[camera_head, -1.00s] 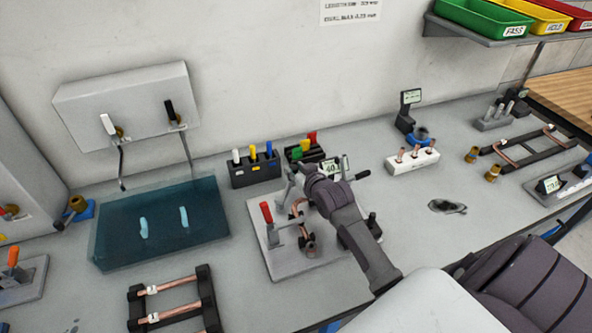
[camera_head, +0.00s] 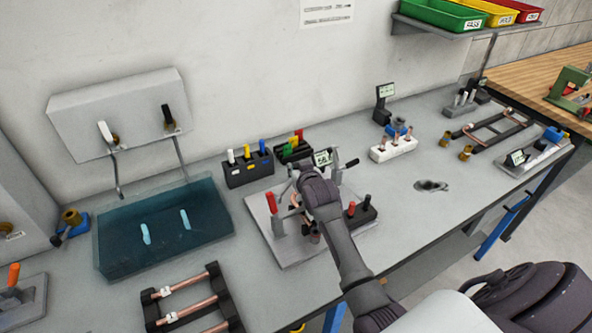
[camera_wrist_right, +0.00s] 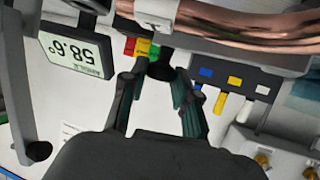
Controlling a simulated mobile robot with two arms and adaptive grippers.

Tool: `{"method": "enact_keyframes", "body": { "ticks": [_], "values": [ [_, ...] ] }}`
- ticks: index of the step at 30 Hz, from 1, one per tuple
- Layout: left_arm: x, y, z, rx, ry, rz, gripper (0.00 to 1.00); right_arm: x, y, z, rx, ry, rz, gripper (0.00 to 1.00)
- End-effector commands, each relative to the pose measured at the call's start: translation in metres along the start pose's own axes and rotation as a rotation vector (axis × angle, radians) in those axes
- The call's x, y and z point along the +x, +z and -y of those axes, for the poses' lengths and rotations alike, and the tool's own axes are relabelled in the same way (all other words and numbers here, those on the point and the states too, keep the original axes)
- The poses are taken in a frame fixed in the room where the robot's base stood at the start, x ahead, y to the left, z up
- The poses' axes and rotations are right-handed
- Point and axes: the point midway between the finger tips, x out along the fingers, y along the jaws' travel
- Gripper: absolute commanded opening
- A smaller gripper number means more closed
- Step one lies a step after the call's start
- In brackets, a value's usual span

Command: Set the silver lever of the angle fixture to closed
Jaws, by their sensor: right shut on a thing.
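The angle fixture (camera_head: 262,222) is a grey plate with clamps, bent copper tube and a red-handled lever (camera_head: 271,201) at its left. Its angle display (camera_head: 323,157) reads 58.6° in the wrist view (camera_wrist_right: 77,55). My right gripper (camera_head: 301,170) is over the fixture's middle, its wrist hiding much of the mechanism. In the wrist view my right gripper (camera_wrist_right: 158,82) has its fingers either side of a black knob (camera_wrist_right: 160,67), which seems to top the silver lever; the lever's shaft is mostly hidden. Copper tube (camera_wrist_right: 250,25) runs close beyond the fingers. My left gripper is not in view.
Racks of coloured handles (camera_head: 248,170) stand behind the fixture. A teal tank (camera_head: 165,235) is at left, and a rack with copper tubes (camera_head: 190,300) is in front. A white block (camera_head: 393,149) stands at right.

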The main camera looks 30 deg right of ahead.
Motion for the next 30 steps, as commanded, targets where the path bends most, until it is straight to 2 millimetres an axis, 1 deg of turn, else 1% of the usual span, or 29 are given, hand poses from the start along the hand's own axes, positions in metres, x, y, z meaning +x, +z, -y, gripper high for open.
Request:
{"method": "enact_keyframes", "body": {
  "ticks": [1,4,10,18,19,22,23,30],
  "values": [
    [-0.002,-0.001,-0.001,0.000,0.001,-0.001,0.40,-0.002,-0.003,0.005,0.011,0.004,-0.005,0.00],
    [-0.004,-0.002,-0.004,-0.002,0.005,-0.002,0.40,-0.004,-0.002,0.004,0.020,0.028,-0.005,0.00],
    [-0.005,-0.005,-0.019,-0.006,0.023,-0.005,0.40,-0.006,0.000,0.001,0.030,0.059,-0.002,0.00],
    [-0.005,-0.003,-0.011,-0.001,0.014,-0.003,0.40,-0.006,0.001,0.000,0.027,0.060,-0.001,0.00],
    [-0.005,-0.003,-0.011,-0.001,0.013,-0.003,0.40,-0.006,0.001,0.000,0.027,0.060,-0.001,0.35],
    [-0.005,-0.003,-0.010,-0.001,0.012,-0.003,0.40,-0.006,0.001,0.000,0.027,0.060,-0.001,0.51],
    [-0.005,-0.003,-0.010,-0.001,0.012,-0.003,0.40,-0.006,0.001,0.000,0.027,0.060,-0.001,0.53],
    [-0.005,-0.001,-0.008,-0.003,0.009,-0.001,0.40,-0.006,0.001,0.000,0.028,0.060,-0.001,0.53]
  ]
}}
